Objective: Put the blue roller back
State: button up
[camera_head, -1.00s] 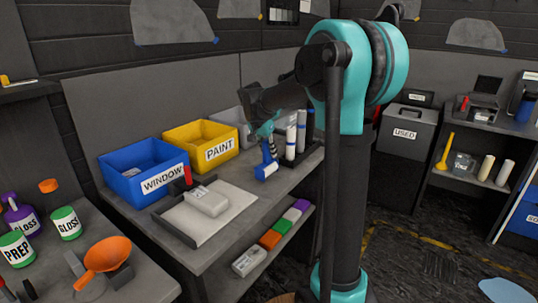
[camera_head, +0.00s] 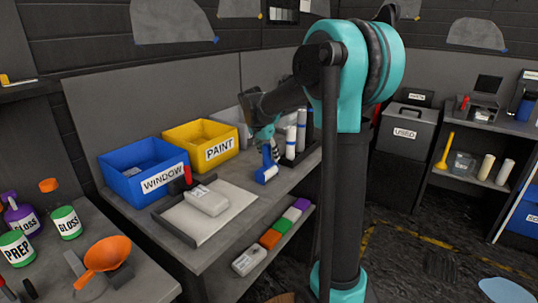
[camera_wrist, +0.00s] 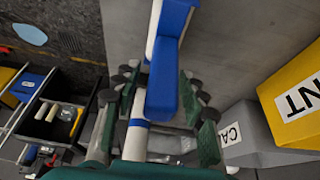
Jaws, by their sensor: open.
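The blue roller (camera_head: 267,172) is at the back right of the workbench, beside white rolls, with its blue head low. In the wrist view its blue body (camera_wrist: 163,85) runs between the two green fingers of my gripper (camera_wrist: 163,108). The fingers are apart, one on each side of the roller, and do not look closed on it. In the head view my gripper (camera_head: 266,134) is just above the roller. The roller's far end and exact contact with the bench are hard to tell.
A blue WINDOW bin (camera_head: 125,185) and a yellow PAINT bin (camera_head: 190,135) stand left of my gripper. A grey bin (camera_wrist: 245,125) shows in the wrist view. White rolls (camera_head: 301,130) stand close on the right. A tray (camera_head: 225,222) with a pale block lies in front.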

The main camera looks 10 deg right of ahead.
aim_at(262, 169)
jog(key=v, duration=1.2)
jog(key=s+d+f+n+y, duration=0.1)
jog(key=s+d+f+n, duration=0.2)
jog(key=s+f, duration=1)
jog(key=s+d+f+n+t+y, duration=0.1)
jog(key=s+f+n, duration=0.5)
jog(key=s+f, duration=0.8)
jog(key=shift+s+d+y, duration=0.45)
jog(key=shift+d+y, duration=0.15)
jog(key=shift+d, duration=0.55)
